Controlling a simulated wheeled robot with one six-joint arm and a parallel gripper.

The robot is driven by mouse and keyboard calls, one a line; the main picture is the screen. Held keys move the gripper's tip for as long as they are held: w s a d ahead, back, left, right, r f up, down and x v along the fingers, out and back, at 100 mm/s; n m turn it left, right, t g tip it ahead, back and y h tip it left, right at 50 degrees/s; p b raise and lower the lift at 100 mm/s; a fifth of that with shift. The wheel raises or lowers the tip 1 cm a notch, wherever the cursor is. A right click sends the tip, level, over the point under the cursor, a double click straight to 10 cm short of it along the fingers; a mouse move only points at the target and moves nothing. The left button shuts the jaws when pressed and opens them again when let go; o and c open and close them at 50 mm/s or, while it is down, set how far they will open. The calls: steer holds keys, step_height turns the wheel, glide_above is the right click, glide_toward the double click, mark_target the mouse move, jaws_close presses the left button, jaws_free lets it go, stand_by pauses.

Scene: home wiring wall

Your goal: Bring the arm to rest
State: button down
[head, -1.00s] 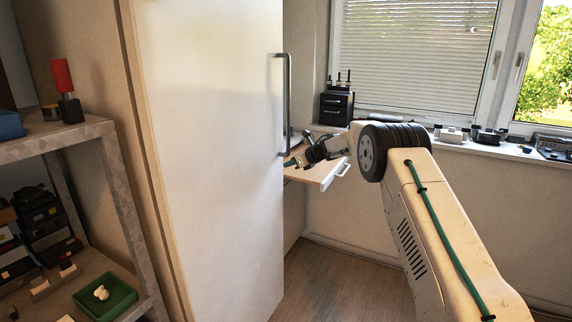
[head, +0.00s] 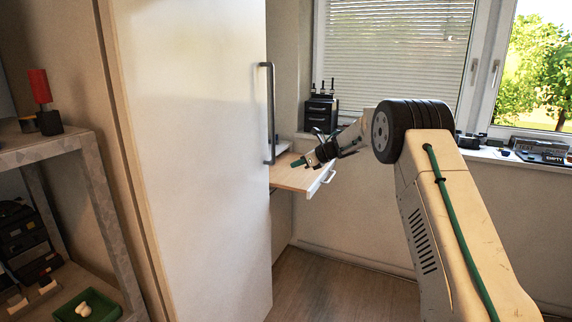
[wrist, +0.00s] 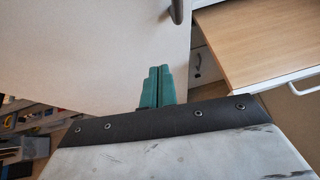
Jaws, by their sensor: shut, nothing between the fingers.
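My gripper (wrist: 157,87) shows in the wrist view as two green fingers pressed together with nothing between them. In the head view my gripper (head: 299,162) is at the end of my folded arm, small, over or in front of the wooden pull-out board (head: 297,178). I cannot tell whether it touches the board. My arm reaches in from the lower right of the head view, bent at a dark ribbed joint.
A tall white door (head: 190,150) with a grey vertical handle (head: 270,112) fills the left middle. A shelf unit (head: 62,147) stands at the far left with a green tray (head: 68,313). A windowsill (head: 500,158) with devices runs behind my arm. Floor shows below.

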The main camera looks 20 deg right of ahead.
steer(key=w+d+f+m+t+h, duration=0.25)
steer(key=d+m+h, duration=0.2)
steer(key=m, duration=0.45)
steer(key=s+d+r+m+g+h, duration=0.1)
steer(key=s+d+r+m+h, duration=0.25)
steer(key=s+m, duration=0.55)
steer(key=s+d+r+m+g+h, duration=0.25)
steer(key=s+d+m+h, duration=0.35)
steer(key=m, duration=0.5)
steer(key=s+a+r+m+g+y, duration=0.1)
steer(key=s+a+m, duration=0.4)
steer(key=s, duration=1.3)
steer(key=s+a+r+m+g+y, duration=0.1)
steer(key=s+a+m+g+y, duration=0.2)
steer(key=s, duration=1.5)
steer(key=s+a+r+m+g+y, duration=0.1)
steer(key=s+a+m+g, duration=0.1)
steer(key=s+a+m, duration=0.5)
steer(key=shift+s+a+r+m+g+y, duration=0.35)
steer(key=shift+s+a, duration=2.35)
steer(key=shift+s, duration=3.2)
